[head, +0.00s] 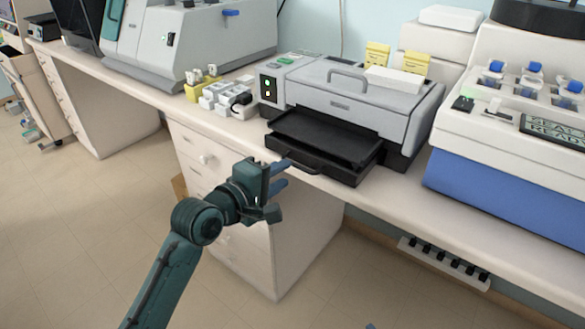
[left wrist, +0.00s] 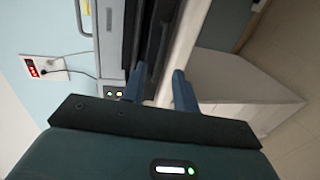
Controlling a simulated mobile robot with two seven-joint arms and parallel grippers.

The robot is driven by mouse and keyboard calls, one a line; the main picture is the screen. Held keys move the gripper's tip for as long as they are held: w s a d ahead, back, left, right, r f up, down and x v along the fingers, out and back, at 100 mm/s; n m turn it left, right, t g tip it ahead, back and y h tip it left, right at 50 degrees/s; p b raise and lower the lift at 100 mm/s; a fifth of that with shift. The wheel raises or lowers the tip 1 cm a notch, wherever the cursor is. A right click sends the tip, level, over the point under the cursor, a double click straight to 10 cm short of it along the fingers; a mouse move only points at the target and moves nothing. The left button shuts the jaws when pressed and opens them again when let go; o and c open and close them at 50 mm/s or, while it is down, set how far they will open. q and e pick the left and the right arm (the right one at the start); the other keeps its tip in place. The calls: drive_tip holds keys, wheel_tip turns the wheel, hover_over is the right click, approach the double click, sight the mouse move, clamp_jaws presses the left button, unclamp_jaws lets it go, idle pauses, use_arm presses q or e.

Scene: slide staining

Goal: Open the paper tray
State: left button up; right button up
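The printer (head: 345,103) is a grey machine with a handle on its lid, standing on the counter. Its black paper tray (head: 318,147) juts out at the front, with a dark handle on the front face, toward the counter edge. My left gripper (head: 283,174) is just in front of the tray's front left part, fingers apart and empty. The upper finger is close to the tray handle; contact cannot be told. In the left wrist view, the two blue fingers (left wrist: 160,78) are spread, with the dark tray (left wrist: 150,45) beyond the left one. My right gripper is not in view.
White and yellow boxes (head: 225,95) stand left of the printer. A blue-and-white machine (head: 510,130) stands close on its right. White drawers (head: 205,159) lie under the counter, behind my left arm. A power strip (head: 443,262) hangs below the counter at right. The floor at left is clear.

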use_arm(q)
drive_tip(key=x, duration=0.5)
drive_tip(key=shift+a, duration=0.1)
clamp_jaws()
idle(0.5)
